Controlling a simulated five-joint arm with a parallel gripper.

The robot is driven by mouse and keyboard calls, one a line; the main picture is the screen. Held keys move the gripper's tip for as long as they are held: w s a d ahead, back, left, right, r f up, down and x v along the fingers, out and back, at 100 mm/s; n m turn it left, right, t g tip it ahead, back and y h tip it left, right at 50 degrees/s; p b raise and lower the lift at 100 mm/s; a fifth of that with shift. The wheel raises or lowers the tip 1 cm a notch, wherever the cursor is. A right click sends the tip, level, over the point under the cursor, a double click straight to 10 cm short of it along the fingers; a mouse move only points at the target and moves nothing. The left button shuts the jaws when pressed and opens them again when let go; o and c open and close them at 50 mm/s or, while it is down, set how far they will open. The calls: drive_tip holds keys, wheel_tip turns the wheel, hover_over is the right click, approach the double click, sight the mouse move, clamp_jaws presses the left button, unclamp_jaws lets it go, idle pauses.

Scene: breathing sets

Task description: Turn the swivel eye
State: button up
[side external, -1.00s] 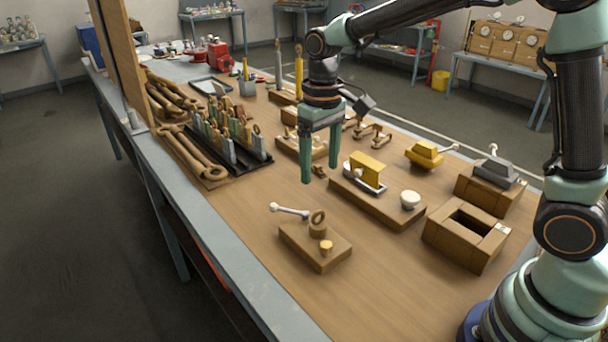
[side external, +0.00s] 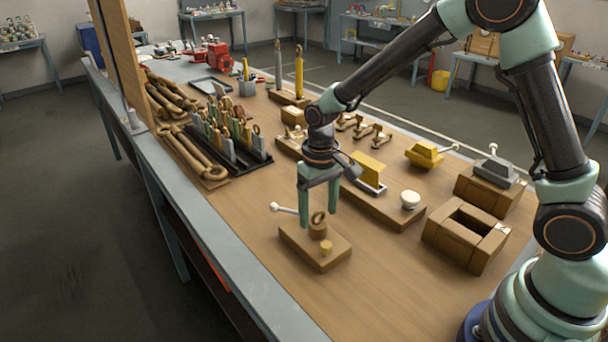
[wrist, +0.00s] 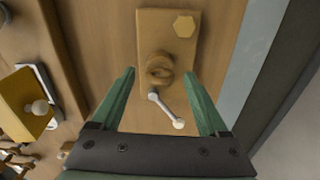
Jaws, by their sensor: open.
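The swivel eye (side external: 319,219) is a brown ring standing on a short round post on a wooden block (side external: 301,255). It also shows in the wrist view (wrist: 160,70), near the upper middle. My gripper (side external: 320,226) points down over the block, its green fingers apart and empty. In the wrist view the fingertips (wrist: 158,73) appear to either side of the eye, with gaps on both sides. I cannot tell how far down the tips reach beside it. A white ball-ended lever (side external: 288,209) extends from near the post, partly hidden by a finger.
A yellow hexagonal knob (side external: 327,247) stands on the same block. Behind it, a wooden board holds a yellow piece (side external: 369,167) and a white round knob (side external: 410,199). An open wooden box (side external: 465,235) is at the right. A dark rack (side external: 240,158) stands farther back left. The front tabletop is clear.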

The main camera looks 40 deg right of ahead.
drive_tip(key=shift+f, duration=0.35)
clamp_jaws()
drive_tip(key=shift+n, duration=0.3)
drive_tip(key=n, duration=1.1)
drive_tip(key=shift+r, duration=0.1)
drive_tip(key=shift+n, duration=2)
